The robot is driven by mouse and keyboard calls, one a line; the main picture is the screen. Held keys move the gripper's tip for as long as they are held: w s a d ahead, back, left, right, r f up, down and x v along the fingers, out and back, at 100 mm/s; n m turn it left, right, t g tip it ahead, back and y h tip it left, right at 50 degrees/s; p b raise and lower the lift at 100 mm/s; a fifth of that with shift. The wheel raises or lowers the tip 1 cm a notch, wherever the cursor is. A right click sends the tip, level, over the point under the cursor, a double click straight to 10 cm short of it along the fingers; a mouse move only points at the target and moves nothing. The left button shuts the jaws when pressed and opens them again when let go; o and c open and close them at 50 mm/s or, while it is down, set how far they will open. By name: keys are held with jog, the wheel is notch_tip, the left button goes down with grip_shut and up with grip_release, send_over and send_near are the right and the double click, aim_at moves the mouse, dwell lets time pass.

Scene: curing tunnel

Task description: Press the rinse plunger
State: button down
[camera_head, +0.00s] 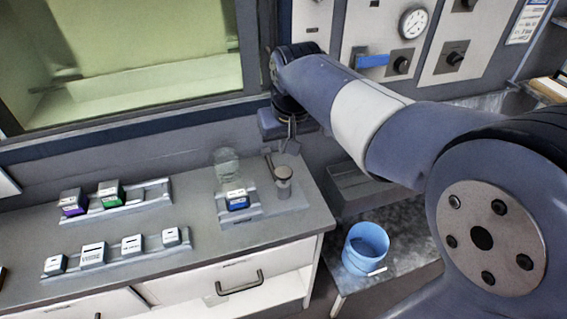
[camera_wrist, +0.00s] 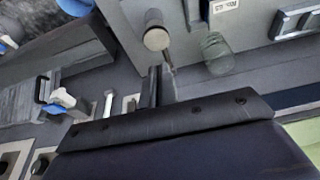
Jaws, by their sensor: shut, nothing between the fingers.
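A short grey cylinder (camera_head: 283,180) stands near the right end of the counter, with a thin stem with a round knob (camera_head: 269,161) leaning beside it. I take this fixture to be the rinse plunger. The wrist view shows a pale round-topped post (camera_wrist: 156,36) of the fixture just beyond my fingers. My gripper (camera_head: 291,148) is shut and empty. In the head view it hangs above and slightly behind the cylinder, apparently without touching it. In the wrist view my fingers (camera_wrist: 155,84) show as a narrow dark shape. The exact height gap cannot be told.
A clear glass vessel (camera_head: 227,165) and a blue labelled block (camera_head: 237,201) stand just left of the cylinder. Racks of labelled blocks (camera_head: 119,208) lie further left. A blue bucket (camera_head: 365,249) stands lower right. A panel with a gauge (camera_head: 413,23) and the tunnel window (camera_head: 130,60) rise behind.

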aim_at(284, 175)
jog(key=x, duration=0.5)
jog(key=s+x, duration=0.1)
jog(key=x, duration=0.1)
jog(key=shift+w+d+f, duration=0.1)
jog(key=shift+d+f, duration=0.05)
jog(key=shift+f, duration=0.25)
notch_tip(284, 175, down, 3)
jog(key=shift+b, duration=0.85)
jog(key=shift+r+p, duration=0.55)
notch_tip(284, 175, up, 4)
jog(key=p, duration=0.3)
jog(key=b+v, duration=0.1)
jog(key=v, duration=0.8)
jog(key=shift+s+r, duration=0.2)
jog(key=shift+r, duration=0.05)
